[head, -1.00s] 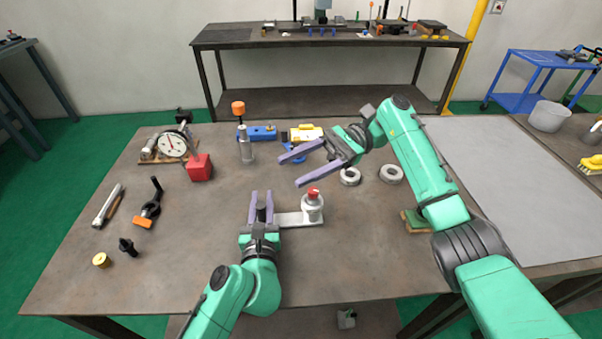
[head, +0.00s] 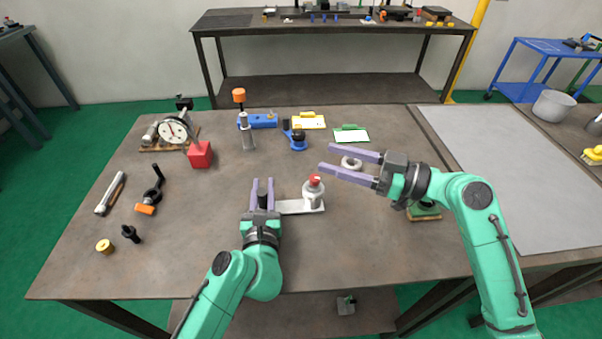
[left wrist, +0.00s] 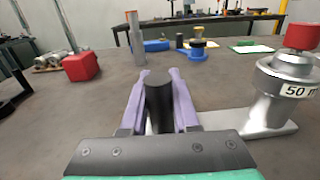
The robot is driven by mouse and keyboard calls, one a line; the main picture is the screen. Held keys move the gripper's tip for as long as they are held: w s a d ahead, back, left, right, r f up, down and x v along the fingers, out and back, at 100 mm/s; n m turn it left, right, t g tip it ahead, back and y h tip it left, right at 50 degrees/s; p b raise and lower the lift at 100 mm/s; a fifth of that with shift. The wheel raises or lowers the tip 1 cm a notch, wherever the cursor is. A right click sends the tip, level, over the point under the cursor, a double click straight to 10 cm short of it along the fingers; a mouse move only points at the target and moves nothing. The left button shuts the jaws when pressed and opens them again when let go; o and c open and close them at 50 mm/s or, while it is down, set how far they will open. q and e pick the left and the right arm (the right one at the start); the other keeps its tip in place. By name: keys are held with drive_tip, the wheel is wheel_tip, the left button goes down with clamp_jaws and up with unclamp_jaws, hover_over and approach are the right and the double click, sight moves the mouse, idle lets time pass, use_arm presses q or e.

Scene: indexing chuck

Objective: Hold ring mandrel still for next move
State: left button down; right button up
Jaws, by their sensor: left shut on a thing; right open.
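The ring mandrel (head: 313,195) is a silver stepped cylinder with a red top on a flat metal plate. It stands upright right of centre on the table and shows with a "50" label at the right of the left wrist view (left wrist: 285,85). A black post (left wrist: 159,100) rises at the plate's left end. My left gripper (head: 263,182) is shut around this post, one finger on each side. My right gripper (head: 327,157) is open and empty, pointing left, just above and behind the red top in the picture. A grey ring (head: 351,162) shows between its fingers.
A red block (head: 200,154), dial gauge (head: 174,131), orange-topped post (head: 246,130) and blue-based part (head: 297,140) stand behind. Hand tools (head: 150,195) lie at the left. A grey mat (head: 490,170) covers the right. The table's front middle is clear.

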sight(314, 181)
wheel_tip(314, 181, down, 7)
drive_tip(key=x, duration=0.7)
drive_tip(key=shift+w+a, duration=0.15)
drive_tip(key=shift+a, duration=0.15)
clamp_jaws()
